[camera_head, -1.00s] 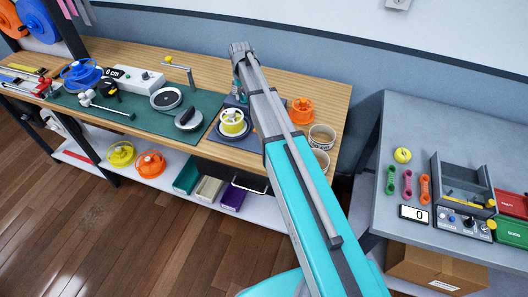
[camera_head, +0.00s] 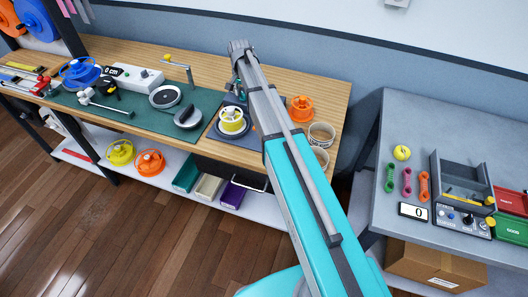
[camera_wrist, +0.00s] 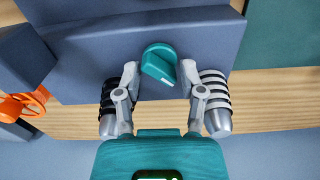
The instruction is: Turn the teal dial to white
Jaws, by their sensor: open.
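In the wrist view the teal dial (camera_wrist: 158,62) sits on the edge of a blue-grey block (camera_wrist: 90,65). Its raised grip slants toward the lower right and carries a small pale mark. My gripper (camera_wrist: 159,82) is open, with one finger to each side of the dial. I see no clear contact between the fingers and the dial. Striped cylinders, one dark and one white with black bands (camera_wrist: 214,88), show beside the fingers. In the head view the dial cannot be made out and my arm hides most of the area around my gripper.
In the head view a yellow-and-white wheel (camera_head: 232,121) stands on the bench by my arm. An orange wheel (camera_head: 301,108) and a pale round cup (camera_head: 321,134) stand to its right. A green mat (camera_head: 130,118) with several devices lies to the left.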

